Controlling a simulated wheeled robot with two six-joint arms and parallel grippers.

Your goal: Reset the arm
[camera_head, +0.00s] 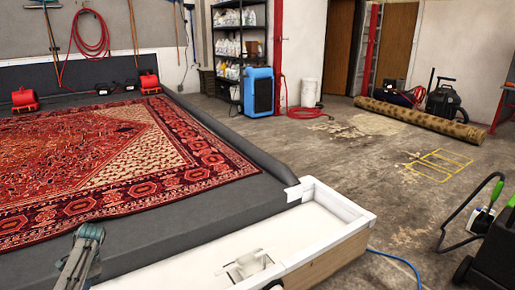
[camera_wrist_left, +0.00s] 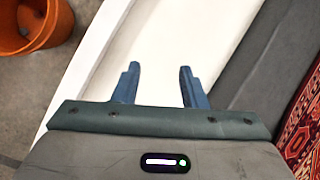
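My left gripper (camera_wrist_left: 159,76) is open in the left wrist view, its two blue fingers apart with nothing between them. A white trough (camera_wrist_left: 170,45) lies beneath it in that view. In the head view a grey-blue part of my left arm (camera_head: 83,258) comes in at the lower left, in front of the dark padded edge of the wash pit (camera_head: 175,230). My right gripper is not in view.
A red patterned rug (camera_head: 110,165) lies flat on the pit. An orange bucket (camera_wrist_left: 35,25) stands on the floor. A rolled rug (camera_head: 420,120) lies farther back; floor between is mostly clear.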

